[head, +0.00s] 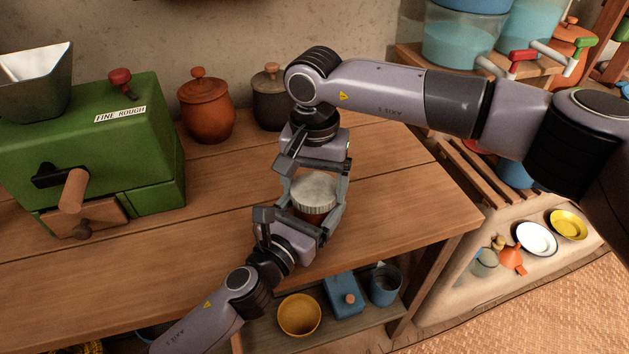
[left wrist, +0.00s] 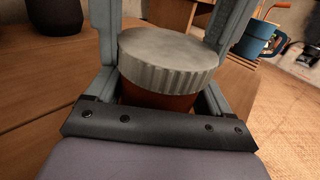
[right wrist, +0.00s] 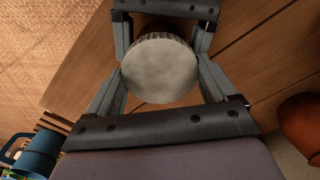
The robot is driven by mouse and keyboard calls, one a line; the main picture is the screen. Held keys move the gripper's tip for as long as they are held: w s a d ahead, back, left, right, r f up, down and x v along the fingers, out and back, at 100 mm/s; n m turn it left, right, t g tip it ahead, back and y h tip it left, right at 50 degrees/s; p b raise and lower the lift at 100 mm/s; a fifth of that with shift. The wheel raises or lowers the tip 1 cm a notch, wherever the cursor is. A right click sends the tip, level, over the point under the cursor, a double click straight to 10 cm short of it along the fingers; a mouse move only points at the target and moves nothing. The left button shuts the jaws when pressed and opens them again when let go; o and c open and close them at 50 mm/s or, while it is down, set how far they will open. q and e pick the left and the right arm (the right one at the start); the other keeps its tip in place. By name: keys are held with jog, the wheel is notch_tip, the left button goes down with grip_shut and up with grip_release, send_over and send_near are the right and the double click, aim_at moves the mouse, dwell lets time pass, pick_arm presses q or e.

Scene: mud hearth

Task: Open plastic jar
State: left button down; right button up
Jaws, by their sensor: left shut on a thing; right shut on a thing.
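The plastic jar stands upright on the wooden table, with a grey ribbed lid (head: 314,190) on a reddish-brown body (head: 312,213). My left gripper (head: 308,215) comes from the front and is shut on the jar's body below the lid. In the left wrist view the jar body (left wrist: 155,97) shows between its fingers, under the lid (left wrist: 165,55). My right gripper (head: 316,182) comes from behind and above and is shut on the lid. In the right wrist view the lid (right wrist: 160,68) lies between its fingers. I cannot tell whether the lid has turned on the jar.
A green mill (head: 110,150) stands on the left of the table (head: 400,190). An orange clay pot (head: 206,108) and a dark pot (head: 270,100) stand at the back. Below the front edge, a shelf holds a yellow bowl (head: 299,314) and blue containers. The table's right side is clear.

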jog(key=n, duration=0.6)
jog(key=shift+r, duration=0.1)
dwell(0.5)
jog(key=shift+r, duration=1.05)
